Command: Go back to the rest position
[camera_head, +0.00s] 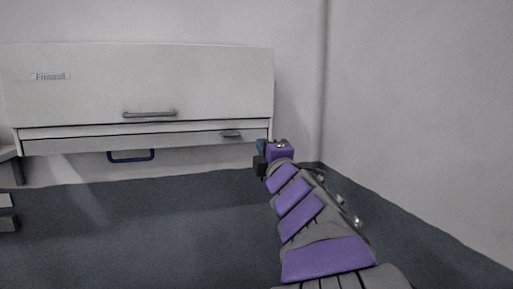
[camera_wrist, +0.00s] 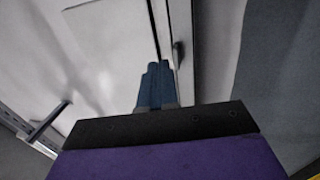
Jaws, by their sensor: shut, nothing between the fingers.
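My gripper (camera_head: 261,150) is at the end of my purple and grey arm, which reaches forward in the head view. The gripper is in front of the lower right corner of a white cabinet (camera_head: 200,85). In the wrist view my gripper (camera_wrist: 155,68) shows blue fingers side by side, shut and empty. A grey handle (camera_wrist: 178,54) lies just to the right of the fingertips in that view. Whether the fingers touch the cabinet cannot be told.
The cabinet has a long grey handle (camera_head: 149,114), a smaller handle (camera_head: 231,134) on its lower strip, and a blue handle (camera_head: 131,156) below. A plain wall (camera_head: 420,110) stands at the right. The dark floor (camera_head: 150,230) is clear left of my arm. Grey furniture edges (camera_head: 8,212) show far left.

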